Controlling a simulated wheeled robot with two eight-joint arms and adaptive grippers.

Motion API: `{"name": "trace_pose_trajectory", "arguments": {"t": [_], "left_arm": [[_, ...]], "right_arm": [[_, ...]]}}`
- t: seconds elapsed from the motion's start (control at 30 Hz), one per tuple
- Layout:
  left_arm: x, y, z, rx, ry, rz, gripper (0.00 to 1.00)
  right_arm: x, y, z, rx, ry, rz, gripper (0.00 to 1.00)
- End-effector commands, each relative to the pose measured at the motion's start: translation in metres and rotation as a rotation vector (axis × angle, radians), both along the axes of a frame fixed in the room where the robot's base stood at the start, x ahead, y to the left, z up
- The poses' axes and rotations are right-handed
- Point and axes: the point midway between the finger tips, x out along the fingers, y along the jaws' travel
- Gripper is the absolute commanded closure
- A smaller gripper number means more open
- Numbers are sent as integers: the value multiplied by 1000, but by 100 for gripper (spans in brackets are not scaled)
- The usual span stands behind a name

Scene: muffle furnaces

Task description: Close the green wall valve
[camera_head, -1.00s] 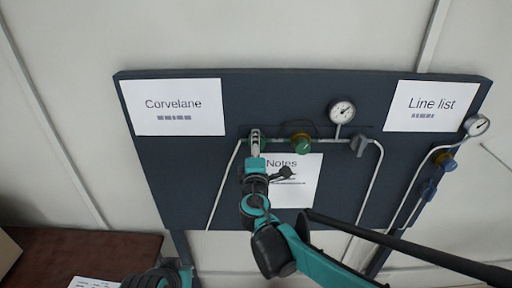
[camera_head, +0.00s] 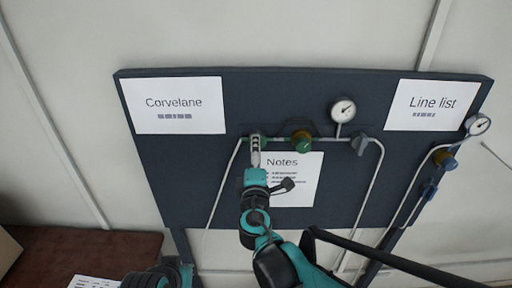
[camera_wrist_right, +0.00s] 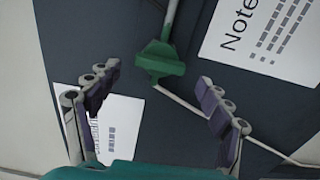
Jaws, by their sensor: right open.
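The green wall valve (camera_head: 262,136) sits at the left end of the pipe on the dark panel, partly hidden by my right gripper. In the right wrist view its green handle (camera_wrist_right: 160,62) lies just beyond and between the fingertips, with a green stem running up from it. My right gripper (camera_head: 255,152) is just below the valve in the head view. In the wrist view its fingers (camera_wrist_right: 158,78) are spread apart with nothing held, and I see dark panel between them and the handle. Part of my left arm shows at the bottom left; its gripper is not visible.
The Notes sheet (camera_head: 292,182) is beside my right wrist. A second pipe with a blue handle (camera_head: 429,189) is far right.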

Motion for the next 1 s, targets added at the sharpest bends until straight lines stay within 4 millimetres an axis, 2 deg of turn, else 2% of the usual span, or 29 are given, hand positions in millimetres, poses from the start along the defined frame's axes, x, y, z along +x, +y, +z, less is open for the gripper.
{"name": "trace_pose_trajectory", "arguments": {"t": [0.03,0.2,0.4,1.0], "left_arm": [[0,0,0,0,0,0,100],[0,0,0,0,0,0,100],[0,0,0,0,0,0,100],[0,0,0,0,0,0,100]], "right_arm": [[-13,1,0,0,0,3,21],[-48,1,0,0,0,3,21],[-70,1,0,0,0,2,21],[-74,0,0,0,0,0,21]]}}
